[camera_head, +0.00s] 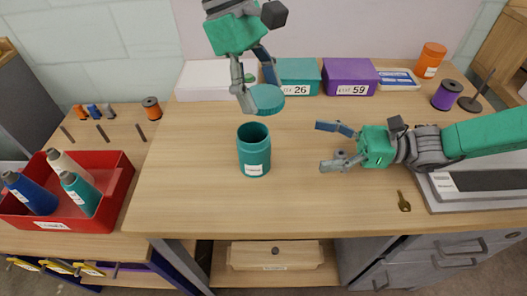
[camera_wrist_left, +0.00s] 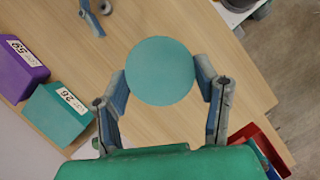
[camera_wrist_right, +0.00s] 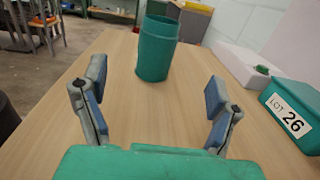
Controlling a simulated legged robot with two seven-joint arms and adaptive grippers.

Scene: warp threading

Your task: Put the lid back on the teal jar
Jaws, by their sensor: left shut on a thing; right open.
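The teal jar (camera_head: 254,152) stands upright and open-topped on the table, with a white label on its front. It also shows in the right wrist view (camera_wrist_right: 156,50). My left gripper (camera_head: 258,98) is shut on the teal lid (camera_head: 267,98), holding it above and slightly behind the jar, apart from it. In the left wrist view the round lid (camera_wrist_left: 160,71) sits between both fingers and hides the jar. My right gripper (camera_head: 335,146) is open and empty to the right of the jar. In the right wrist view its fingers are wide apart, with the jar beyond them.
A white box (camera_head: 205,80), a teal box (camera_head: 298,78) and a purple box (camera_head: 349,77) line the back. A red bin (camera_head: 113,195) with cones stands left. A key (camera_head: 403,202) lies front right. Table around the jar is clear.

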